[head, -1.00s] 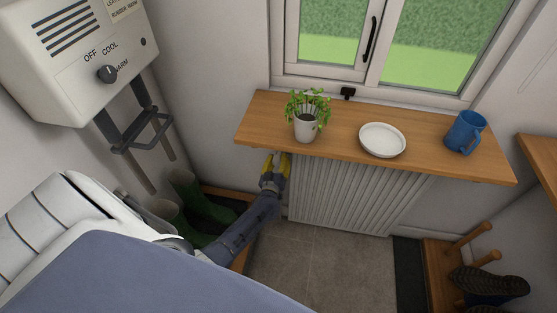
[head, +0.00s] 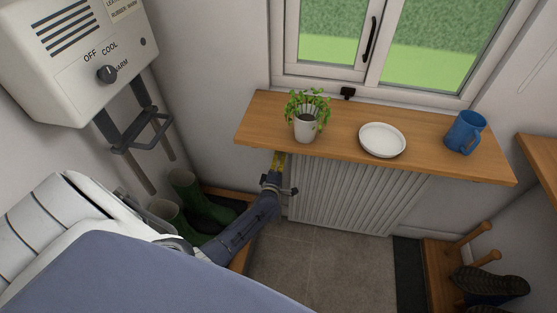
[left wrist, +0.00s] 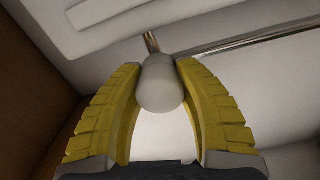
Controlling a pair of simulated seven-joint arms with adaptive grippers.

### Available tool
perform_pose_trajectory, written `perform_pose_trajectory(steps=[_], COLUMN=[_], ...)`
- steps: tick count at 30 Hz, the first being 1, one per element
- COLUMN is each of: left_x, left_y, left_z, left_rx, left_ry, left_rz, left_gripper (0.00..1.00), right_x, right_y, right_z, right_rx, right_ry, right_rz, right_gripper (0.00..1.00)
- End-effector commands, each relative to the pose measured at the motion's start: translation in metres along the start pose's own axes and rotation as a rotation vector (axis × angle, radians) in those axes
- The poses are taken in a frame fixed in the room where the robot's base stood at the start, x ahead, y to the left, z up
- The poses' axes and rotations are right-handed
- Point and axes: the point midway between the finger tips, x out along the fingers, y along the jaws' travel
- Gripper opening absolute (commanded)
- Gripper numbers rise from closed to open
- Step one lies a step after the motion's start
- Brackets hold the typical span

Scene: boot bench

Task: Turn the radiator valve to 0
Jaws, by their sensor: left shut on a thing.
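The radiator valve (left wrist: 160,82) is a pale rounded knob on a metal pipe in the left wrist view. My left gripper (left wrist: 160,88) has its yellow fingers shut on the valve, one on each side. In the head view the left gripper (head: 279,160) reaches under the left end of the wooden shelf, beside the radiator (head: 345,195). The shelf hides the valve there. No number on the valve can be read. My right gripper is not in view.
The wooden shelf (head: 410,157) above holds a potted plant (head: 306,125), a white dish (head: 382,140) and a blue mug (head: 465,132). Green boots (head: 207,205) stand left of my left arm. A dryer box (head: 75,55) hangs on the left wall.

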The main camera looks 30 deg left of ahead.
Motion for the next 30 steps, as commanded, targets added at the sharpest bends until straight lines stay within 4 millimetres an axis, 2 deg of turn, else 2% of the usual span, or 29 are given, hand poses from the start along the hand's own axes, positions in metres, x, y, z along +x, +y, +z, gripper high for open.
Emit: perform_pose_trajectory(steps=[30], left_x=[-0.0005], left_y=[0.0014], left_z=[0.002], left_rx=[-0.966], left_ry=[-0.001], left_rz=[-0.003], left_gripper=[0.05], right_x=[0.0], right_y=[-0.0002], right_z=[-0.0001], right_rx=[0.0], right_ry=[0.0], right_rz=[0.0], right_gripper=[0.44])
